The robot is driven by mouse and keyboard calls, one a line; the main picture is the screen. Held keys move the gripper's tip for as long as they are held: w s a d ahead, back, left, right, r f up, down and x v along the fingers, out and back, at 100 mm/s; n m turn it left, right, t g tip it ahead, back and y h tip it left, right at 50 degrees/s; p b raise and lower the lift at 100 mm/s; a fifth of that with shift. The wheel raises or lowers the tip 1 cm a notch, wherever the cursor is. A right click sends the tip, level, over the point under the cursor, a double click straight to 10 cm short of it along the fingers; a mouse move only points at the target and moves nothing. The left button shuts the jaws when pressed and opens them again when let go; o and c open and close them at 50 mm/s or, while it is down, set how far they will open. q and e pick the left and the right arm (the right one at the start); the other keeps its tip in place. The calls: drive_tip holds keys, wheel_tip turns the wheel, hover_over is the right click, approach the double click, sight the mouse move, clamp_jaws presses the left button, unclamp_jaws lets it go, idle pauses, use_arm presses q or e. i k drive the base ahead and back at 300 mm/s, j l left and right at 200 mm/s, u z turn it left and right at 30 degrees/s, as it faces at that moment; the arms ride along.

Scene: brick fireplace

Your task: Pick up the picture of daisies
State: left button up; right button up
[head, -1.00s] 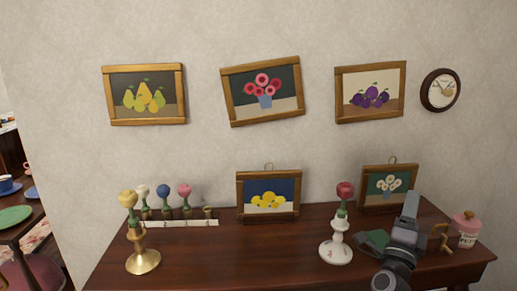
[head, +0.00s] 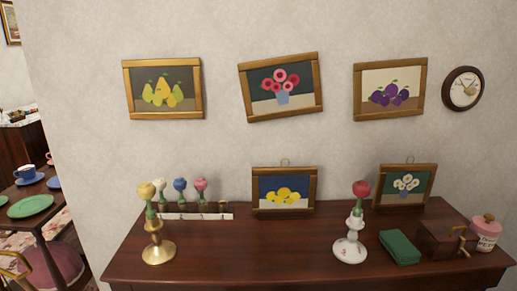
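The picture of daisies (head: 404,185) has a wooden frame with a ring on top. It shows white flowers in a blue vase on a green ground. It stands at the back right of the dark wooden sideboard top (head: 285,255), leaning against the wall, and is in full view. Neither of my grippers is in view.
A white candlestick (head: 350,248) with a red flower-shaped top stands in front and left of it. A green box (head: 399,247), a brown box (head: 440,240) and a pink jar (head: 486,232) stand in front and right. A lemon picture (head: 284,190) leans to the left.

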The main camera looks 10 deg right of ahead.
sight(396, 183)
drive_tip(key=i+l+z, duration=0.15)
drive_tip(key=z, duration=1.1)
